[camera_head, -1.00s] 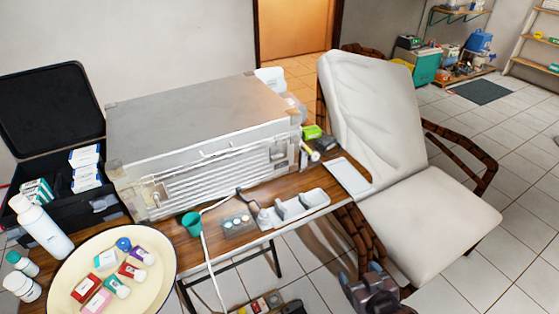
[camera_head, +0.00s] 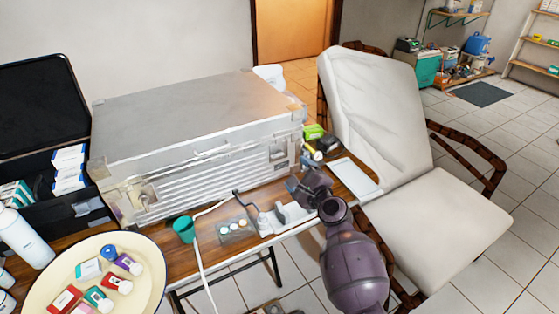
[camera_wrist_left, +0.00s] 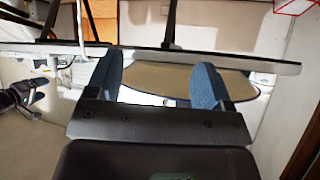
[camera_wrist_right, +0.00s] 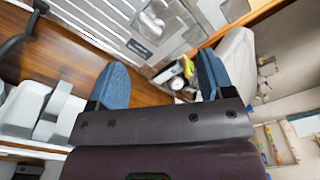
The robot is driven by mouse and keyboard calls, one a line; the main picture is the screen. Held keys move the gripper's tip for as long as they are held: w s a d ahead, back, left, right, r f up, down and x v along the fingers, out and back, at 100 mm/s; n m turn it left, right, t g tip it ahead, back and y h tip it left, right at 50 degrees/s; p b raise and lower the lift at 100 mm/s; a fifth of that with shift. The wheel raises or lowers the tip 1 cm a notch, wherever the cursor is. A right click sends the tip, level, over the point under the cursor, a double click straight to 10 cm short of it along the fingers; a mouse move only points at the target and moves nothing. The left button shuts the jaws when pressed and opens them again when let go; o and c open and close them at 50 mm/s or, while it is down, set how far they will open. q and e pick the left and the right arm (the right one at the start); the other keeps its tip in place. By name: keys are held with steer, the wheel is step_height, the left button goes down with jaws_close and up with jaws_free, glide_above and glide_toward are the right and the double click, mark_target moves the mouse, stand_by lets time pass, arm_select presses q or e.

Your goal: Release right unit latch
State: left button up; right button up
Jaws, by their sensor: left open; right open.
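The silver metal unit (camera_head: 200,115) stands shut on the wooden table, its louvred front facing me. Its right latch (camera_head: 278,155) is at the right end of the front; a latch plate also shows at the top of the right wrist view (camera_wrist_right: 160,20). The left latch (camera_head: 140,194) is at the other end. My right gripper (camera_head: 293,188) is open and empty, in front of and below the right latch, apart from it. Its blue fingers show spread in the right wrist view (camera_wrist_right: 160,78). My left gripper (camera_wrist_left: 163,82) is open and empty, outside the head view.
A white instrument holder (camera_head: 285,217) lies close by my right gripper. A green cup (camera_head: 184,229), a white tray (camera_head: 355,178) and a green box (camera_head: 314,131) are on the table (camera_head: 170,262). A cream dish (camera_head: 45,295) stands front left. A white chair (camera_head: 385,120) is at right.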

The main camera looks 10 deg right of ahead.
mark_target(279, 157)
steer(key=w+m, duration=0.3)
steer(key=w+a+f+m+b, duration=0.1)
steer(key=w+m, duration=0.2)
steer(key=m, duration=0.1)
steer(key=w+a+f+m+b, duration=0.1)
steer(key=w+m, duration=0.1)
steer(key=m, duration=0.1)
steer(key=shift+w+a+f+m, duration=0.2)
steer(key=shift+w+a+m, duration=0.1)
steer(key=shift+w, duration=0.1)
arm_select(q)
steer(key=shift+s+d+f+b, duration=0.15)
steer(key=shift+f+b, duration=0.25)
steer(key=shift+f, duration=0.65)
arm_select(e)
steer(key=shift+w+a+r, duration=0.15)
steer(key=shift+w, duration=0.5)
steer(key=c, duration=0.9)
